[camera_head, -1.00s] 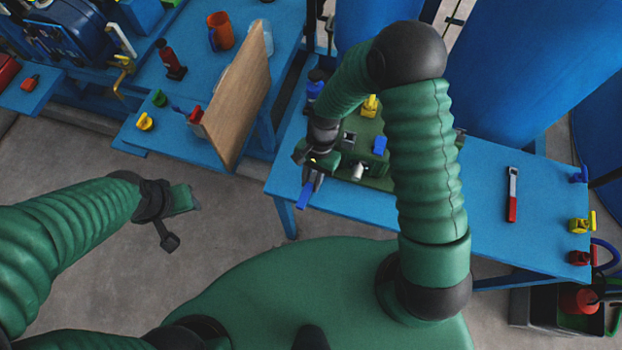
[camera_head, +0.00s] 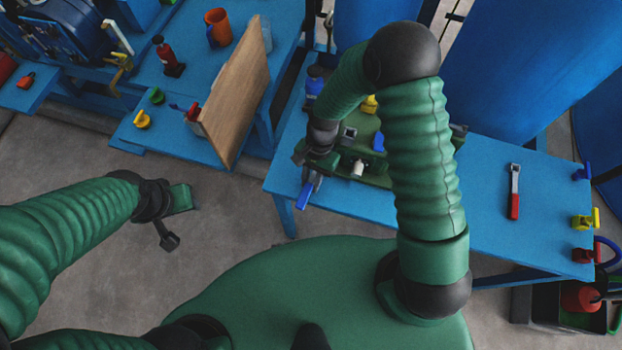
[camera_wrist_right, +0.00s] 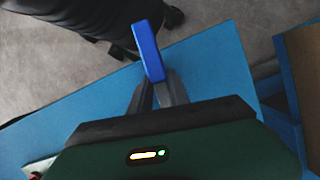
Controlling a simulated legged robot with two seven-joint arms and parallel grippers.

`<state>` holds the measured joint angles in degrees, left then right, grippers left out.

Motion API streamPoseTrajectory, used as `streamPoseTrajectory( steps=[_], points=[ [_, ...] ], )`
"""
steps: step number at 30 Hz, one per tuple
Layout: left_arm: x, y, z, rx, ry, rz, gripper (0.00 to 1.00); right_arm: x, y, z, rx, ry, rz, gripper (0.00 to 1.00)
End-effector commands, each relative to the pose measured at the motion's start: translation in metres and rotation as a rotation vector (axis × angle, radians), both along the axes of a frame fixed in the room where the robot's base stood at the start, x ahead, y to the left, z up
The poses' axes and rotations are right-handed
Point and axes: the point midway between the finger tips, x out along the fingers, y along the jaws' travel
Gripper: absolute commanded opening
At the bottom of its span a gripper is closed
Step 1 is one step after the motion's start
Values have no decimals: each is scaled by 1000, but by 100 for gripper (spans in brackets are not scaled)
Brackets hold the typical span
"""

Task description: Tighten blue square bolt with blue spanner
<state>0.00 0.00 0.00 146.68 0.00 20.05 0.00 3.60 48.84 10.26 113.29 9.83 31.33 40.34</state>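My right gripper (camera_head: 313,178) is over the front left edge of the right blue table. It is shut on the blue spanner (camera_head: 304,196), whose blue handle sticks out past the fingers. In the right wrist view the fingers (camera_wrist_right: 160,92) close around the spanner (camera_wrist_right: 148,50). A blue piece (camera_head: 378,142), possibly the blue square bolt, stands on the green fixture (camera_head: 376,180), right of the gripper and apart from it. My arm hides part of the fixture. My left gripper (camera_head: 177,220) is empty over the floor, its fingers spread.
A red-handled tool (camera_head: 515,192) lies on the right blue table (camera_head: 480,200). Yellow (camera_head: 585,220) and red (camera_head: 582,255) pieces sit at its right edge. A wooden board (camera_head: 237,95) stands upright on the left table. Large blue tanks (camera_head: 520,70) rise behind.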

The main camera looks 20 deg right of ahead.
Motion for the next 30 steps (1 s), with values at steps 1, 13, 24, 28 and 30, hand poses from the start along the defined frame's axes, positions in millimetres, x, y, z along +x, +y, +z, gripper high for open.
streamPoseTrajectory(
  steps=[1,13,24,28,30],
  points=[
    [0,0,0,0,0,0,43,-1,1,0,1,2,1,27],
    [0,0,0,0,0,0,43,0,0,0,0,1,0,47],
    [0,0,9,0,0,0,43,16,-13,61,-1,-6,-1,47],
    [0,0,12,0,0,0,43,25,-21,98,0,-6,0,47],
    [0,0,14,0,0,0,43,30,-25,116,0,-4,0,47]
  ],
)
